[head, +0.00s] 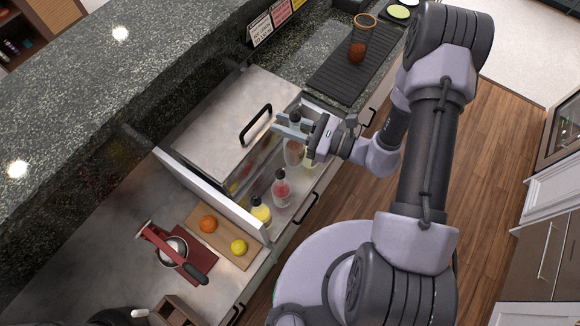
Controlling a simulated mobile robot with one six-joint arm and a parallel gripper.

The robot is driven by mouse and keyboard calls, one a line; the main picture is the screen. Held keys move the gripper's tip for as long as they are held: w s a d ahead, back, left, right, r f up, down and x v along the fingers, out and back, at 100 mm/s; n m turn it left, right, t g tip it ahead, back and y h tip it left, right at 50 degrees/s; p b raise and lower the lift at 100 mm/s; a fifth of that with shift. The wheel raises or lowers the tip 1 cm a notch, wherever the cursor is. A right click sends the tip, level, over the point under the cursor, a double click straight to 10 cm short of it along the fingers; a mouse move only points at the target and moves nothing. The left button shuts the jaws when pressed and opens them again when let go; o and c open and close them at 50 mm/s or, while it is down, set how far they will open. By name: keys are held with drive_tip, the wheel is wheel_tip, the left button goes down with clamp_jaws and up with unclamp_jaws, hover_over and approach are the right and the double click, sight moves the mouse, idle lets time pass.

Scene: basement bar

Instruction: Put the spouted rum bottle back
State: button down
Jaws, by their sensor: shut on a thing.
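My gripper (286,124) reaches in from the right and is shut on a clear bottle (293,153) near its neck. It is taken to be the spouted rum bottle; its label is too small to read. The bottle is upright, at the far end of the row of bottles in front of the steel ice bin. I cannot tell whether its base touches the rail or hangs just above it. A red-labelled bottle (281,190) and a yellow-labelled bottle (260,212) stand nearer in the same row. Another yellowish bottle (310,159) shows just right of the held one, partly hidden.
The steel bin lid (222,122) with its black handle is left of the bottles. A cutting board (222,238) with an orange and a lemon, and a red mat (187,247) with a citrus press, lie nearer. A glass (361,38) stands on the black drain mat (338,78) beyond.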

sight(286, 154)
wheel_tip(286, 154, down, 16)
drive_tip(key=b, duration=0.5)
drive_tip(key=shift+r, duration=0.25)
drive_tip(key=shift+f+b, duration=0.2)
drive_tip(key=shift+b, duration=0.1)
drive_tip(key=c, duration=1.2)
unclamp_jaws()
drive_tip(key=shift+r, duration=0.1)
